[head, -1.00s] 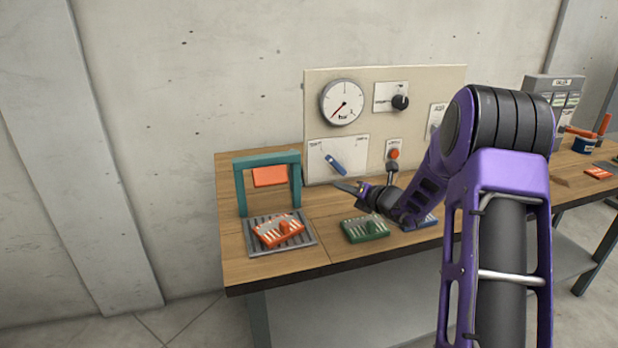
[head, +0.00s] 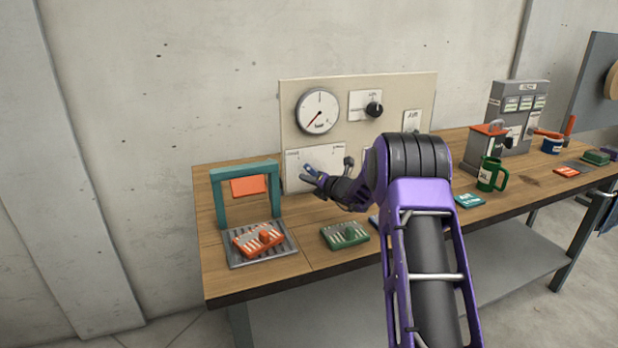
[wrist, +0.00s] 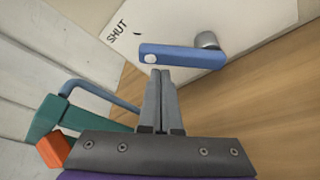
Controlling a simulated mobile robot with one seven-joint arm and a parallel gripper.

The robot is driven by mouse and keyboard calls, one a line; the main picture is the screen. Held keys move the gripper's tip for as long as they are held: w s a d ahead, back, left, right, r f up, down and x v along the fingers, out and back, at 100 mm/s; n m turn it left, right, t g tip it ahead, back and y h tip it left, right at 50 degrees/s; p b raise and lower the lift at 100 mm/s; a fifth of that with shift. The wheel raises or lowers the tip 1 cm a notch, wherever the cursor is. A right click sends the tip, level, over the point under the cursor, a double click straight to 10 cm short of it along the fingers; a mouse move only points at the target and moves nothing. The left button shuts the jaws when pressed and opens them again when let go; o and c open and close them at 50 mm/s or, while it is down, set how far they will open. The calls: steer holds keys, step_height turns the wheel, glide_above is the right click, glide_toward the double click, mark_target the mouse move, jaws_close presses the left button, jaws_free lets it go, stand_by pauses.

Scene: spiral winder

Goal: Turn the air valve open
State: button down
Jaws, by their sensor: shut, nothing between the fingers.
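The air valve is a blue lever (wrist: 180,56) on a white plate (wrist: 255,22) on the upright panel. In the wrist view, its grey pivot (wrist: 207,40) is at the right, and its free end, with a white dot, is on the side of the word SHUT. My gripper (wrist: 158,76) is shut and empty, its fingertips right at the lever's edge near the free end; I cannot tell whether they touch it. In the head view, my gripper (head: 314,178) is in front of the plate (head: 296,176) and partly hides the lever.
A pressure gauge (head: 318,111) and a black knob (head: 374,109) are above the plate. A teal frame (head: 216,200) stands to the left on the bench. A red-orange block (head: 257,241) and a green block (head: 345,236) lie in front. A green mug (head: 490,174) stands to the right.

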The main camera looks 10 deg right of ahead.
steer(key=shift+d+r, duration=0.25)
steer(key=shift+d, duration=0.05)
